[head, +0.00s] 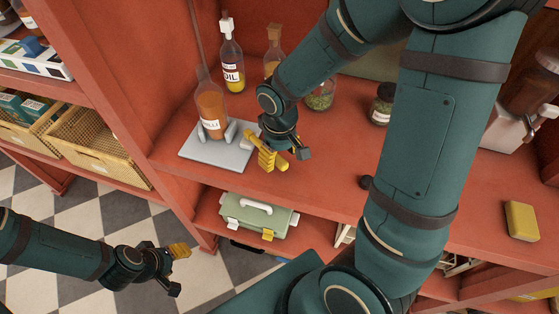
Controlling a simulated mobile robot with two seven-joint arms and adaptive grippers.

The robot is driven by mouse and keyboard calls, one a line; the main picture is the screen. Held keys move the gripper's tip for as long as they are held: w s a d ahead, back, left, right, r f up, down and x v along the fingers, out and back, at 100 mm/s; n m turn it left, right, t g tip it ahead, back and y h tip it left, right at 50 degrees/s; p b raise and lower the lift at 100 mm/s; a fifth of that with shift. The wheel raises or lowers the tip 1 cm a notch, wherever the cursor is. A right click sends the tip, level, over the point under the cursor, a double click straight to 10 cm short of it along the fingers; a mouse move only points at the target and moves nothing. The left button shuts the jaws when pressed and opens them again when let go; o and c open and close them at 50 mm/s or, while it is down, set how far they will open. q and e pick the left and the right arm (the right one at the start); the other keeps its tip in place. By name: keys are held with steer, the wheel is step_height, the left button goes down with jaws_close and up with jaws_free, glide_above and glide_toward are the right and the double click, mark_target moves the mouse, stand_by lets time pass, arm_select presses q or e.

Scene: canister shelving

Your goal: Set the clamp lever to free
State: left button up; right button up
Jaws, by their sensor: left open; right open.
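A grey clamp base plate (217,157) lies on the red counter. I cannot clearly make out the clamp lever; my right gripper covers the area just right of the plate. My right gripper (276,160) is open, pointing down beside the plate's right edge, its yellow finger close to the plate; I cannot tell whether it touches anything. My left gripper (177,270) is open and empty, over the checkered floor at the lower left, away from the counter.
An oil bottle (231,62) and a jar of green herbs (320,95) stand behind, with a dark jar (382,104) further right. A green case (257,215) sits on the shelf below. A yellow sponge-like block (521,221) lies at the right. Wicker baskets (88,139) fill the left shelf.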

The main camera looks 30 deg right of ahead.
steer(key=shift+f, duration=1.1)
jaws_close()
